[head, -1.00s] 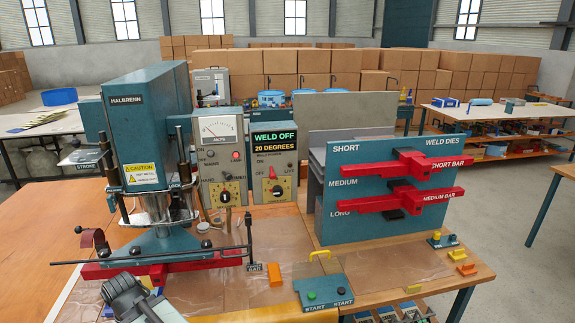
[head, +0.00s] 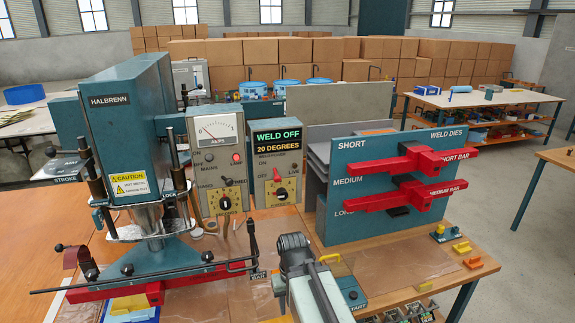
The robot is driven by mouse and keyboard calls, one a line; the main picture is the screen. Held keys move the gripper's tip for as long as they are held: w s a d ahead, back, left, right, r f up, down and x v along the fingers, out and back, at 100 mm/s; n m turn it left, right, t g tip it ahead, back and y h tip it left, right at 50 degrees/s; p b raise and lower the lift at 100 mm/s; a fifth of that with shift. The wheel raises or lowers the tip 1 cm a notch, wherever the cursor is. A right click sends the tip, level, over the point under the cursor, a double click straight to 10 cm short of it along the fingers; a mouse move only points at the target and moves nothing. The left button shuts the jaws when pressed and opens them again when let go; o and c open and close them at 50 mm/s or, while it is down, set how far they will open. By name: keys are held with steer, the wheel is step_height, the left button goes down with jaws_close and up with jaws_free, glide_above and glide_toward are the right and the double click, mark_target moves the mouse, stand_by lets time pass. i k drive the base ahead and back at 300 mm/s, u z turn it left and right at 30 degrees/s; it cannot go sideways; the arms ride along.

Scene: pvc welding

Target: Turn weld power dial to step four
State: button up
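The control panel with an amps meter (head: 213,130) has a black round dial on a yellow plate (head: 226,203) near its bottom. Beside it on the right, a second panel shows a lit display (head: 277,139) reading WELD OFF and 20 DEGREES. Below that are a red switch (head: 276,175) and another black dial (head: 282,194) on a yellow plate. The dial markings are too small to read. My gripper (head: 294,246) is at the lower middle, in front of and below the panels, touching neither dial. Its fingers cannot be made out.
A thin upright post (head: 254,245) stands in front of the panels. The weld dies rack (head: 400,215) with red bars is close on the right.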

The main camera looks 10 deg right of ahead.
mark_target(282, 193)
steer(key=u, duration=0.4)
steer(key=k, duration=1.35)
steer(key=u, duration=0.9)
steer(key=i, duration=1.15)
steer(key=z, duration=0.05)
